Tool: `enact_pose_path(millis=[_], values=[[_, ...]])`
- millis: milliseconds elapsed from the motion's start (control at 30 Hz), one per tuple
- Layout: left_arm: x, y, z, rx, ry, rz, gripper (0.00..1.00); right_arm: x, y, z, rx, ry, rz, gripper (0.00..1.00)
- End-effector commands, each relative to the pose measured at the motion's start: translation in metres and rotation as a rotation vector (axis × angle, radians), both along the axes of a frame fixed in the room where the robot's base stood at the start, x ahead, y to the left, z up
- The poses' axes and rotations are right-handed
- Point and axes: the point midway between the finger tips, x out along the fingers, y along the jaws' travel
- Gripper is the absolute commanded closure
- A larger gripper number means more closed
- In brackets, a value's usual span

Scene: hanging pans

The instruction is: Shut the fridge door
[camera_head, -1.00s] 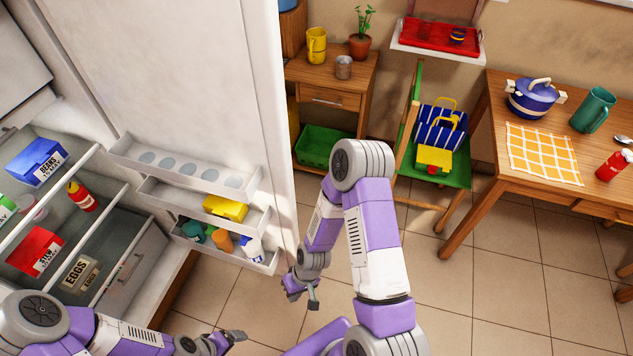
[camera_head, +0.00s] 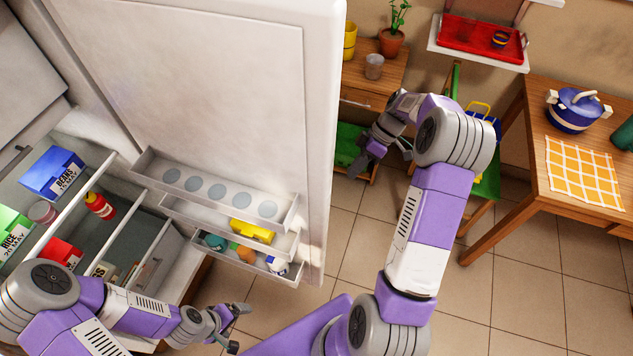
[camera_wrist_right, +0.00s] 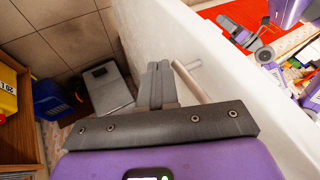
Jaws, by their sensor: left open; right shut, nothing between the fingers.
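The white fridge door (camera_head: 235,70) stands open in the head view, its inner side with shelves facing me. The open fridge (camera_head: 110,205) is at the left. My right gripper (camera_head: 358,168) is shut and empty, just right of the door's free edge. In the right wrist view, its closed fingers (camera_wrist_right: 159,72) are beside the door's outer face (camera_wrist_right: 215,85), close to a pale bar-like handle (camera_wrist_right: 191,82). I cannot tell whether they touch it. My left gripper (camera_head: 237,328) is open and empty, below the door shelves and in front of the fridge.
The door shelves (camera_head: 215,190) hold a yellow box and bottles. Fridge shelves hold boxes and a red bottle (camera_head: 100,206). A wooden cabinet (camera_head: 382,75) stands behind my right arm. A table (camera_head: 535,150) with a blue pot (camera_head: 575,112) is at the right. Tiled floor (camera_head: 535,285) is clear between.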

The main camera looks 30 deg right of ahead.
Motion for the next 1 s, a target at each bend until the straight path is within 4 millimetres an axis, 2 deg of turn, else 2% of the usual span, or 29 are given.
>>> enact_pose_path(millis=[133, 267, 633, 800, 1000], values=[[-0.002, 0.000, -0.002, -0.001, 0.004, -0.001, 0.08, -0.001, 0.003, -0.006, 0.000, 0.001, -0.002, 1.00], [-0.002, 0.000, -0.006, -0.001, 0.004, 0.000, 0.08, -0.002, 0.015, -0.022, 0.001, 0.004, -0.001, 1.00], [-0.002, 0.000, -0.022, -0.001, 0.004, 0.000, 0.08, -0.004, 0.063, -0.084, -0.001, 0.003, -0.001, 1.00], [-0.002, 0.000, -0.023, -0.001, 0.003, 0.000, 0.08, -0.019, 0.079, -0.080, -0.001, 0.002, -0.002, 1.00], [-0.002, 0.000, -0.024, -0.001, 0.003, 0.000, 0.08, -0.027, 0.089, -0.080, -0.001, 0.002, -0.003, 1.00]])
